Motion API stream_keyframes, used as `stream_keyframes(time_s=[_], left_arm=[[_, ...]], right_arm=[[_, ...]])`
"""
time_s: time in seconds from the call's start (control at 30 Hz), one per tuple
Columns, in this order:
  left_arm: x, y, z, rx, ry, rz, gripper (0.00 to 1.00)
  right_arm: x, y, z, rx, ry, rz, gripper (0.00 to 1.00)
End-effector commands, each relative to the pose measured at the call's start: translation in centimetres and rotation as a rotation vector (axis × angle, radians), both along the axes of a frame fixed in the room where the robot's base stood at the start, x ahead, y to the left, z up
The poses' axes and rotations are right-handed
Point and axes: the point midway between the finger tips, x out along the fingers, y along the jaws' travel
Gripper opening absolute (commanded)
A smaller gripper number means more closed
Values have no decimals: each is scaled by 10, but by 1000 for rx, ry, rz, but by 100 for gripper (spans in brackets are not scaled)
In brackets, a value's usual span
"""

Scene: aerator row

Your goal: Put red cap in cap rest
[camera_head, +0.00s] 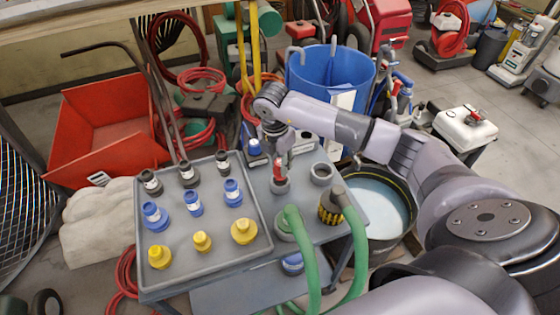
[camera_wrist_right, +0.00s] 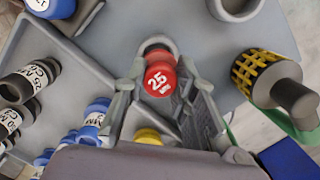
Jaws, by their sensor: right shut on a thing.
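The red cap (camera_head: 279,171), marked 25 in the right wrist view (camera_wrist_right: 160,80), is between the fingers of my right gripper (camera_head: 279,160). The right gripper's fingers (camera_wrist_right: 161,72) close on the cap from both sides. The cap's lower end is at a grey round holder (camera_head: 281,187), which shows as a ring behind the cap in the wrist view (camera_wrist_right: 158,43). I cannot tell whether the cap sits fully in it. A second grey ring holder (camera_head: 321,173) stands empty to the right. My left gripper is not in view.
A grey tray (camera_head: 215,258) to the left holds several black, blue and yellow caps. A hose fitting with a yellow-black band (camera_head: 331,208) and a green hose (camera_head: 297,225) stand at the front right. A blue-topped piece (camera_head: 254,147) stands behind. A water bucket (camera_head: 378,205) is right of the table.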

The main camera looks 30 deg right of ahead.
Motion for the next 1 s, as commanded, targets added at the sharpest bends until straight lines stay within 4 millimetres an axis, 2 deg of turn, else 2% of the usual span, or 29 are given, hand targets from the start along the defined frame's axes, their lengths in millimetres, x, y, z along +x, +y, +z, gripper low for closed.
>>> stream_keyframes(time_s=[1.0], left_arm=[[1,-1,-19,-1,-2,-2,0]], right_arm=[[0,0,-27,0,1,0,0]])
